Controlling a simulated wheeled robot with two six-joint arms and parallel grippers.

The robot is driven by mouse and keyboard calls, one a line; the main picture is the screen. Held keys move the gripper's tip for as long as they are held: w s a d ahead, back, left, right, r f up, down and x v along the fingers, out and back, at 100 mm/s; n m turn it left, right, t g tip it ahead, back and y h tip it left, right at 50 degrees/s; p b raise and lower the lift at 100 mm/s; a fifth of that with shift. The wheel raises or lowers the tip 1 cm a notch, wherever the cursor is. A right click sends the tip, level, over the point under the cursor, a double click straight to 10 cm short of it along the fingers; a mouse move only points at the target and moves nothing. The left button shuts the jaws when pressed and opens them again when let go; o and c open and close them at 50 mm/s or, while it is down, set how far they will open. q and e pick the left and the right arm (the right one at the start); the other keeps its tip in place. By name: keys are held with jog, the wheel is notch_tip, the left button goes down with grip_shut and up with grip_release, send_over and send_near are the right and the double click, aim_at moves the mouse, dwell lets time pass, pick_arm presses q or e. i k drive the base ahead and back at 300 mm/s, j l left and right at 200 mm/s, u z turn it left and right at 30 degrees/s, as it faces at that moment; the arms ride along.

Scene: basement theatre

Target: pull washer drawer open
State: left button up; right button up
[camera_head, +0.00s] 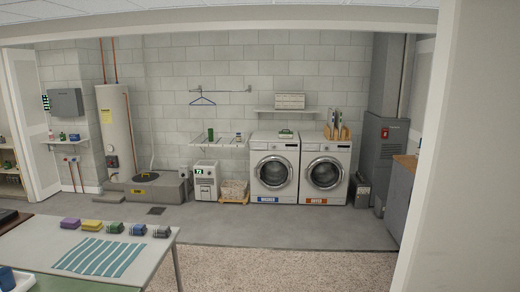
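The washer (275,196) is a white front-loading machine against the back wall, with a round dark door and a blue label at its base. Its detergent drawer (260,146) appears to be the small panel at the top left of its front. It looks flush, but it is too small to tell for sure. The washer stands well away across the room. Neither of my grippers is in view.
A dryer (325,196) with an orange label stands right of the washer. A white dehumidifier (205,182) and a low wooden crate (236,198) are to its left. The grey floor (290,232) in front is clear. A table (165,262) fills the lower left; a wall (470,150) borders the right.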

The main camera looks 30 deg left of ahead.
aim_at(254, 145)
jog(key=i+j+u, duration=0.35)
jog(key=i, duration=0.3)
jog(key=i+j+u, duration=0.35)
jog(key=i, duration=0.4)
jog(key=i+u, duration=0.35)
jog(key=i, duration=0.35)
jog(key=i+j, duration=0.1)
jog(key=i, duration=1.75)
jog(key=i+j, duration=0.1)
jog(key=i, duration=1.8)
jog(key=i+z, duration=0.25)
jog(key=i, duration=0.2)
jog(key=i+j+z, duration=0.25)
jog(key=i, duration=0.15)
jog(key=i+j+z, duration=0.1)
jog(key=i+z, duration=0.15)
jog(key=i, duration=0.15)
